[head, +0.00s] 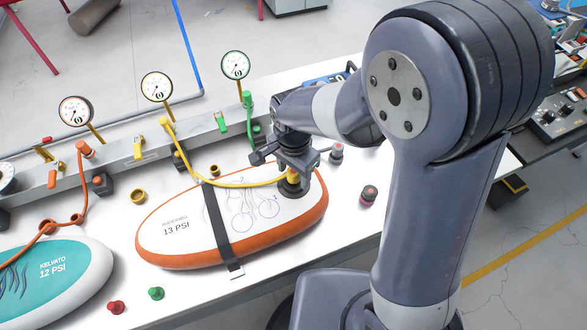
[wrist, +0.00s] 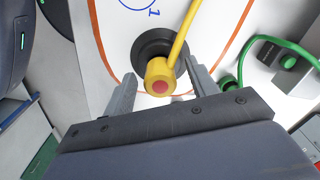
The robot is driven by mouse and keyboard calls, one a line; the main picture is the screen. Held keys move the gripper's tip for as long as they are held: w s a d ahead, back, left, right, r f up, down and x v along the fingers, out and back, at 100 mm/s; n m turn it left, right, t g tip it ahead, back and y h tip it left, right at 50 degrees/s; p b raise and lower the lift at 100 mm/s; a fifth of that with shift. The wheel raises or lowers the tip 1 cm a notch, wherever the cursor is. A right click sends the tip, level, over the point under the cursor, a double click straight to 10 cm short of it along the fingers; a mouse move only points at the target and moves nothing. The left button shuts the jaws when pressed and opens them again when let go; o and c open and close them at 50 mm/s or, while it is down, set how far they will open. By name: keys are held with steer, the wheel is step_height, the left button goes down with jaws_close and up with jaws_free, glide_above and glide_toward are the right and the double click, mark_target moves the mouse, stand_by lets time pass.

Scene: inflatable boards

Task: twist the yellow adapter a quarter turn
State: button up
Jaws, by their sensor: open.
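The yellow adapter (wrist: 160,75) has a red centre and sits on the dark round valve (wrist: 151,46) of the white board with an orange edge. A yellow hose (head: 222,184) runs from it toward the rail at the back. In the head view the adapter (head: 293,178) is partly hidden by my gripper (head: 288,162), which is above it. In the wrist view my gripper (wrist: 160,87) is open, with one finger on each side of the adapter. Gaps show between the adapter and the fingers. The white board (head: 178,214) is marked 13 PSI and has a black strap (head: 217,228) across it.
A teal board (head: 60,268) lies at the left. Several gauges, one of them a round gauge (head: 157,86), stand along the rail (head: 120,152) behind. A green hose (wrist: 262,42) curves near the gripper's right. Small caps, including a red one (head: 116,307) and a green one (head: 156,293), lie in front.

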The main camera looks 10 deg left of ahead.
steer(key=c, duration=1)
steer(key=o, duration=0.4)
steer(key=shift+c, duration=0.2)
steer(key=c, duration=0.4)
steer(key=shift+o, duration=0.2)
steer(key=m, duration=0.5)
steer(key=shift+m, duration=0.8)
steer(key=m, duration=0.3)
steer(key=shift+m, duration=0.3)
